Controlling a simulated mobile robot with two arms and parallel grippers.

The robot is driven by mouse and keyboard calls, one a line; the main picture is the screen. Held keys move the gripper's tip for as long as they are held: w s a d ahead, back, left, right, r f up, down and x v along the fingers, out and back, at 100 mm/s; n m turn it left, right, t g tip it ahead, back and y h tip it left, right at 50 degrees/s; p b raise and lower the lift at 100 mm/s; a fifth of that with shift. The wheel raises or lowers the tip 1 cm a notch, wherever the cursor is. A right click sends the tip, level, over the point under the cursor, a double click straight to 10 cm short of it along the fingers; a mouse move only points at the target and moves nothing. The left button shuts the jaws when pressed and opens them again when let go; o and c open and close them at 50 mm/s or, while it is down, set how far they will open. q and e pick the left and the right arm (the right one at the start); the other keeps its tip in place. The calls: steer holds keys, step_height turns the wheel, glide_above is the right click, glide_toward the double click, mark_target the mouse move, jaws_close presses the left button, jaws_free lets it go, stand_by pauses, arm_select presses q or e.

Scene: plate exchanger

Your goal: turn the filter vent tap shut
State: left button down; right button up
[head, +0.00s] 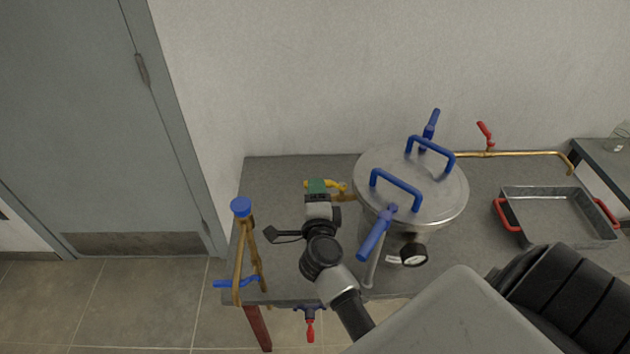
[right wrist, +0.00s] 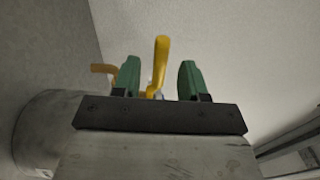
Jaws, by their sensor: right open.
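The vent tap has a yellow lever (head: 334,184) and sits on a short brass pipe (head: 349,198) at the left side of the steel filter vessel (head: 367,160). My right gripper (head: 318,184) has green fingers and is at the lever in the head view. In the right wrist view the yellow lever (right wrist: 160,62) stands up between the two open green fingers (right wrist: 158,80), with a gap on each side. The brass pipe end (right wrist: 103,69) shows left of the fingers. The lever's base is partly hidden. My left gripper is out of view.
The vessel has blue lid handles (head: 397,188) and a gauge (head: 414,254). A brass pipe with a blue wheel (head: 241,207) stands at the bench's left end. A red-handled tap (head: 486,134) and a grey tray (head: 558,191) are at right. Bench between pipe and vessel is mostly clear.

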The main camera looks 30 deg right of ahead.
steer(key=shift+x, duration=1.65)
jaws_close()
